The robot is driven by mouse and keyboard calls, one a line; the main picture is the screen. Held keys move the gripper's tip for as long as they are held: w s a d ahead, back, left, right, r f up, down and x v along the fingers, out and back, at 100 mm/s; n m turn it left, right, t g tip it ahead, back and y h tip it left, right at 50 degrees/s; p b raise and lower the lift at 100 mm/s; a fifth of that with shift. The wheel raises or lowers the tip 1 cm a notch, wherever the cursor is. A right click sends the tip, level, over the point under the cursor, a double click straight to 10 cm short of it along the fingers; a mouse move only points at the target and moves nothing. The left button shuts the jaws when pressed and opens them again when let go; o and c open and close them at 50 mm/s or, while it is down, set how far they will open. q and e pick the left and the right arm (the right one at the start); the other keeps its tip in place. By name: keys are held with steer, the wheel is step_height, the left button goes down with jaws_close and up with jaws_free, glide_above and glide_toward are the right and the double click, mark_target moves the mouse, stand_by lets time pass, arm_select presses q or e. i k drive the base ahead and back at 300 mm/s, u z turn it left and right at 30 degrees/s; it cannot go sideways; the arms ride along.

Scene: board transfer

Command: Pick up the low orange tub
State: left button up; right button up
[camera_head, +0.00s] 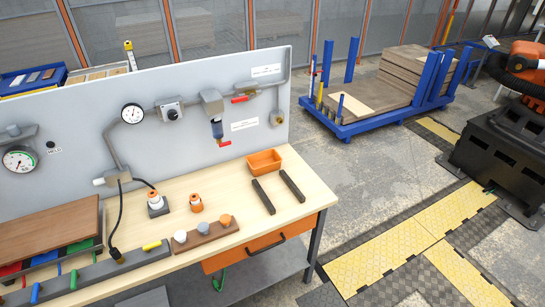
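The low orange tub (264,162) sits on the light wooden top of the workbench, near the back right, close to the grey upright panel. It is open at the top and looks empty. Two dark bars lie on the bench just in front of it, one to the left (263,196) and one to the right (292,186). Neither of my grippers shows in the head view.
Small orange-and-white pieces (196,203) and a brown block with several knobs (206,235) stand left of the bars. The grey panel (180,140) with gauges and pipes rises behind. The bench's right edge is near the tub.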

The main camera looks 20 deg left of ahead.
mark_target(262, 162)
steer(key=u, duration=0.3)
steer(key=i, duration=0.65)
steer(key=u, duration=0.55)
